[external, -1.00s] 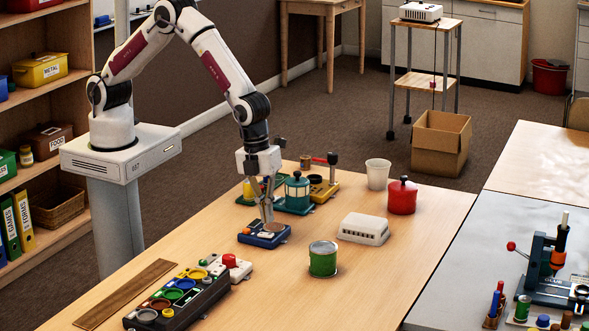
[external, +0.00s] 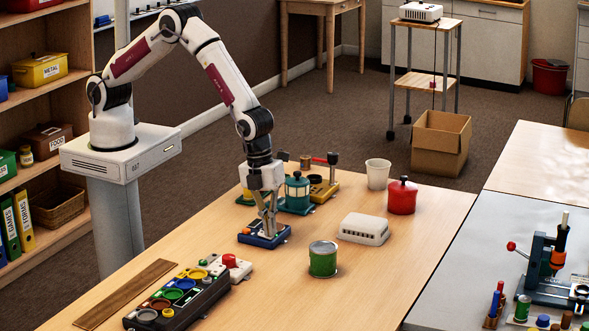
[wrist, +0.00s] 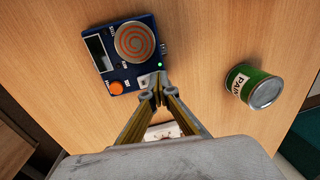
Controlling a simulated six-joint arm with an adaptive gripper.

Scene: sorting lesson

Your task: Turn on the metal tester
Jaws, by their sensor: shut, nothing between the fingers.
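The metal tester is a small blue box (external: 250,239) on the wooden table in the external view. In the wrist view the tester (wrist: 118,78) shows a round copper-and-grey spiral pad (wrist: 134,42), a dark display (wrist: 99,53), an orange button (wrist: 116,88) and a small lit green light (wrist: 160,66). My gripper (wrist: 153,82) is shut and empty, its tips at the tester's lower right corner, beside a small pale part that they partly hide. I cannot tell if they touch it. In the external view my gripper (external: 269,236) points down at the tester's right part.
A green paint can (external: 323,260) stands right of the tester. A white slotted box (external: 363,229) is behind it. A teal lantern-like device (external: 297,190) stands close behind my gripper.

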